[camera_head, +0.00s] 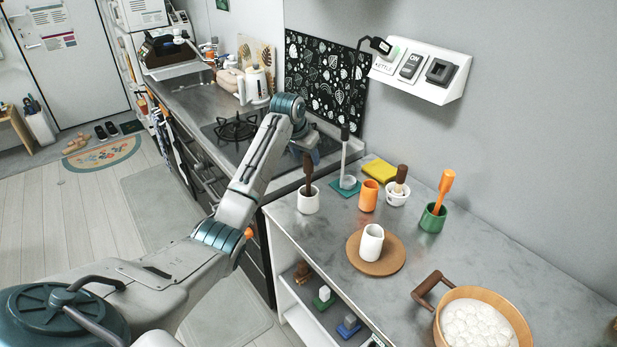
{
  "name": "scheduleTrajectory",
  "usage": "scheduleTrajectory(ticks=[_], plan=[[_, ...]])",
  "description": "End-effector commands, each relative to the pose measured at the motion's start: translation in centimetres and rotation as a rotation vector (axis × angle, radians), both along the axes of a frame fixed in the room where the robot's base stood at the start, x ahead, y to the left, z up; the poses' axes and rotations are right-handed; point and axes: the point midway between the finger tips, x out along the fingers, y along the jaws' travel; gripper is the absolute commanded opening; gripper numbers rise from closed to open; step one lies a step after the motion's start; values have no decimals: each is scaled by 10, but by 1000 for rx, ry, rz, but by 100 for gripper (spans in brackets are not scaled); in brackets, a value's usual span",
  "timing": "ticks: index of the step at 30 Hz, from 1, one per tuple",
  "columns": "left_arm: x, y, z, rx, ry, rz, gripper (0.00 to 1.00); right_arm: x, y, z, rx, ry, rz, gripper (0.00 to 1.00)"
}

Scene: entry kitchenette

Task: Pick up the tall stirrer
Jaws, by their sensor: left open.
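A tall thin tool with a black top and pale shaft, which looks like the tall stirrer (344,150), stands upright at a small clear cup (348,182) on a teal coaster (337,189). To its left, a dark brown utensil (308,172) stands in a white cup (308,203). My left arm reaches in from the lower left. My left gripper (311,156) is near the top of the brown utensil, left of the tall stirrer. It is open, mostly hidden by its wrist, and I cannot tell if it touches anything. My right gripper is not in view.
Right of the stirrer are a yellow sponge (379,170), an orange cup (368,196), a white mortar with pestle (397,190) and a green cup with an orange utensil (433,218). A white pitcher (371,243) stands on a round board. A wooden-rimmed pan (480,322) sits in front right.

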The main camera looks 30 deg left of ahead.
Motion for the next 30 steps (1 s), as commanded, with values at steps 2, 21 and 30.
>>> scheduleTrajectory(ticks=[2,21,30], plan=[[3,-1,-5,-1,4,1,54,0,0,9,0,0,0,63],[20,-3,-47,0,0,0,42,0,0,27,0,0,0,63],[20,-3,-46,0,-1,0,0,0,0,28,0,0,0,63]])
